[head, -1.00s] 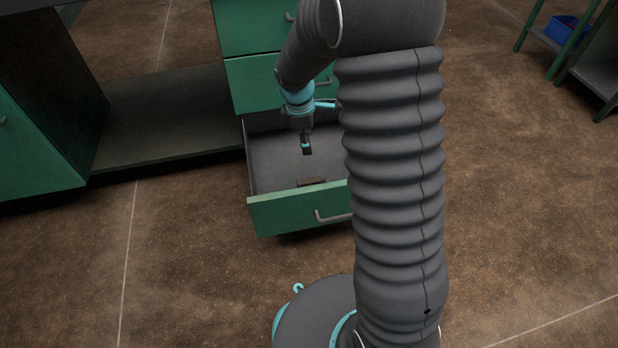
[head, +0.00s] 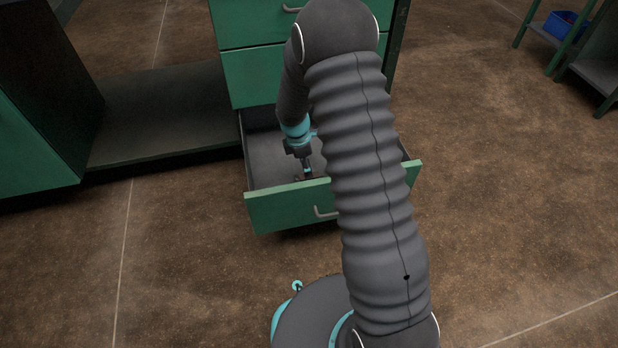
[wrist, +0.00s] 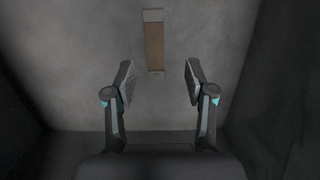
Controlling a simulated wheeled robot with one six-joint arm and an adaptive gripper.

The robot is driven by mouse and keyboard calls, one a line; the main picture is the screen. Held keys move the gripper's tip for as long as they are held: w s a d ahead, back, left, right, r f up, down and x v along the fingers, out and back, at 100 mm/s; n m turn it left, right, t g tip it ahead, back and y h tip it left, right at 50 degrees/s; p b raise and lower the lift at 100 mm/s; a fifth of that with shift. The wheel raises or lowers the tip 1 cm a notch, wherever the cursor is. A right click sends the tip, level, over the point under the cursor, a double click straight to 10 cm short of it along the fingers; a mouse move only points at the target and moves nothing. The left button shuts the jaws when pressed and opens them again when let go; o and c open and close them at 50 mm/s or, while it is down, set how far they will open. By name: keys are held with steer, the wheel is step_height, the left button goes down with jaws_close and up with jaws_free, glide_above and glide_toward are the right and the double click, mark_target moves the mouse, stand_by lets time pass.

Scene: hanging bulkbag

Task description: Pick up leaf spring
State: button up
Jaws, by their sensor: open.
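The leaf spring (wrist: 154,45) shows in the wrist view as a narrow brown strip with paler ends, lying on the grey drawer floor. My gripper (wrist: 158,72) is open and empty in the wrist view. Its fingers stand to the left and right of the strip's near end in the picture; I cannot tell its exact height above the drawer floor. In the head view my gripper (head: 308,174) reaches down into the open drawer (head: 285,208), close behind its front panel. There the leaf spring is mostly hidden by my gripper and the panel.
The drawer's green front panel and its side walls surround my gripper closely. Closed drawers (head: 262,75) rise above and behind it. A low dark shelf (head: 165,115) is at the left. A blue bin (head: 562,24) on a rack is far right. The floor in front is clear.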

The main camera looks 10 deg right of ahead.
steer(key=shift+w+d+f+b, duration=0.1)
steer(key=shift+d+f+b, duration=0.1)
steer(key=shift+f, duration=0.7)
steer(key=shift+w+d+f+b, duration=0.1)
steer(key=shift+w+f+b, duration=0.1)
steer(key=shift+f, duration=0.65)
steer(key=shift+w+d+f+b, duration=0.1)
steer(key=shift+f+b, duration=0.1)
steer(key=shift+f, duration=0.7)
steer(key=shift+s, duration=0.1)
jaws_close()
